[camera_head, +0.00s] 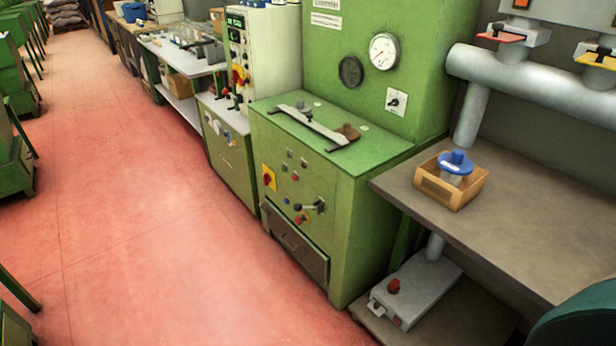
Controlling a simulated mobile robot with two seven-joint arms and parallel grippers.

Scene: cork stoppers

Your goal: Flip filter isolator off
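No label that I can read names the filter isolator. A red rotary switch on a yellow plate (269,177) is on the front of the green machine (345,215), at its upper left. A white switch plate with a dark knob (397,101) is on the green upright panel, below a round gauge (383,51). Another red and yellow switch (239,77) is on the white control cabinet (272,50) farther back. The positions of these switches are too small to tell. Neither of my grippers is in view.
A grey unit with a red knob (415,290) sits below. Grey pipes (530,85) run behind. The red floor (150,220) at left is clear.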

